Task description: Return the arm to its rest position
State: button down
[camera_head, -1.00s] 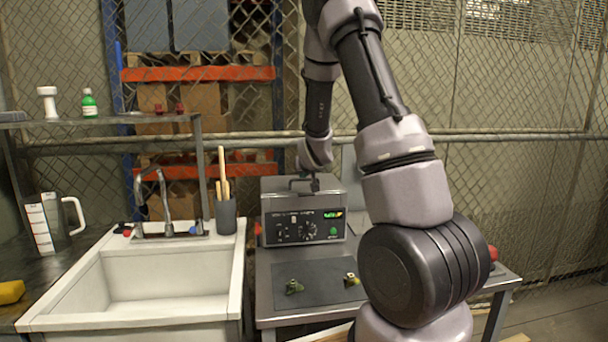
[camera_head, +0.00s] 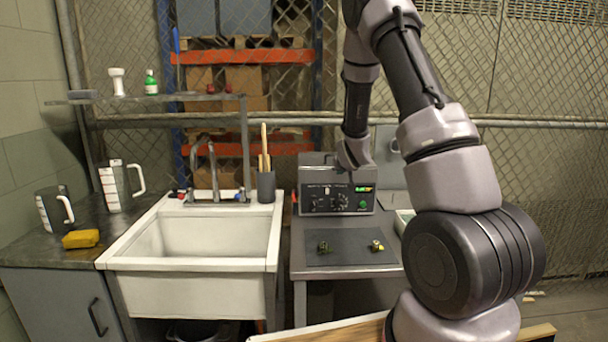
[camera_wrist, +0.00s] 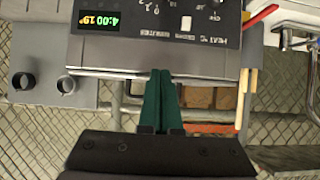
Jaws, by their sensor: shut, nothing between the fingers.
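My arm reaches up and over from the right side of the head view. Its end (camera_head: 354,152) is in front of the upper right of a grey box-shaped heated tank (camera_head: 312,187) with a control panel; my fingertips cannot be made out there. In the wrist view my gripper (camera_wrist: 160,78) shows two dark green fingers pressed together and empty. They overlap the edge of the tank's panel (camera_wrist: 185,55), whose lit display and labels appear upside down. Whether the fingers touch the tank cannot be told.
The tank stands on a metal table with a dark mat (camera_head: 345,258) bearing two small parts. A white sink (camera_head: 122,248) is to the left, then a counter with jugs (camera_head: 116,188) and a yellow sponge (camera_head: 82,239). A mesh fence stands behind.

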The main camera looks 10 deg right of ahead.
jog(key=s+a+r+m+g+y, duration=0.1)
jog(key=s+a+r, duration=0.1)
jog(key=s+r, duration=0.65)
jog(key=s+a+r+m+g+y, duration=0.1)
jog(key=s+a+r, duration=0.2)
jog(key=s+r, duration=0.6)
jog(key=s+a+r, duration=0.2)
jog(key=s, duration=0.5)
jog(key=s+a+r+g+y, duration=0.1)
jog(key=s+r, duration=0.1)
jog(key=s, duration=0.6)
jog(key=s+a+r+g+y, duration=0.1)
jog(key=s+a+r, duration=0.1)
jog(key=s, duration=0.5)
jog(key=shift+s+a+r, duration=0.2)
jog(key=shift+a+r, duration=0.1)
jog(key=shift+r, duration=0.05)
